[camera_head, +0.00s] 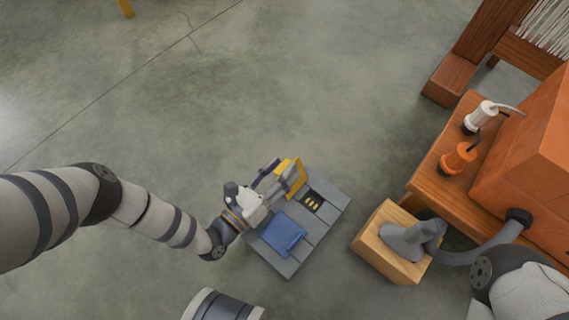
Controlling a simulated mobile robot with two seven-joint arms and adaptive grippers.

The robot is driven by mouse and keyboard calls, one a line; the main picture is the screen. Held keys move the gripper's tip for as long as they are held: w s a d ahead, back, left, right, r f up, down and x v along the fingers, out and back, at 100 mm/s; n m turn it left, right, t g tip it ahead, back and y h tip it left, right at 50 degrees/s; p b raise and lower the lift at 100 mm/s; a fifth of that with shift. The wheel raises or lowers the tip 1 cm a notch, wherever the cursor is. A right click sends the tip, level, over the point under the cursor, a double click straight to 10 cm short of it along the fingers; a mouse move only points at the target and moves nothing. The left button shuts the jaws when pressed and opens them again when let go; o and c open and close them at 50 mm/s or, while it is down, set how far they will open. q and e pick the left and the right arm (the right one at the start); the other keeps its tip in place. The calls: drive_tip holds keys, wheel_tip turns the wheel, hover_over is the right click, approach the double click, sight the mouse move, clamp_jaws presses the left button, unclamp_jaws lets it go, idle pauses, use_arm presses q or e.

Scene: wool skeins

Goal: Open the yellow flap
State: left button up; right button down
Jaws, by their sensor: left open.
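A grey box (325,187) with lidded compartments stands on the floor at the lower middle. The yellow flap (298,177) at its far left part appears raised and tilted up, partly hidden by my left gripper. Beside it, a dark open compartment (313,203) shows small yellowish pieces inside. A blue flap (283,235) lies flat on the near part of the box. My left gripper (279,175) is open, with its fingers right at the yellow flap; I cannot tell whether they touch it. My right gripper is out of view.
A wooden block (372,244) with a grey nozzle-like piece (408,240) on it stands right of the box. Further right, a wooden bench (428,180) carries white (480,117) and orange (457,158) items and a large orange case (525,150).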

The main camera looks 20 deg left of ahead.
use_arm(q)
drive_tip(key=shift+x, duration=0.95)
